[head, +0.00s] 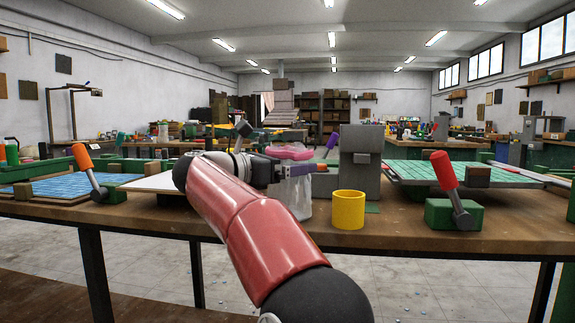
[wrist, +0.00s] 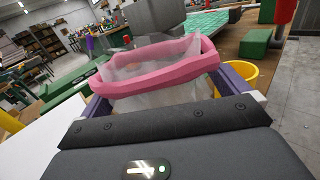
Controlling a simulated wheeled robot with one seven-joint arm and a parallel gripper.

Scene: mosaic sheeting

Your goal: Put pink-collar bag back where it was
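The pink-collar bag is a pale, see-through bag with a thick pink ring at its top. In the head view its pink collar (head: 289,152) shows just beyond my gripper (head: 297,171), with the pale body below, partly hidden by my arm. In the wrist view the bag (wrist: 155,97) stands upright between the purple fingers of my gripper (wrist: 168,95), which are wide apart, one on each side below the collar. I cannot tell whether they press on the bag. Its base is hidden in the wrist view.
A yellow cup (head: 348,210) stands close right of the bag on the wooden table (head: 400,236). A grey block-like fixture (head: 361,150) is behind it. A red-handled lever on a green block (head: 453,214) is further right. A white board (head: 150,183) lies left.

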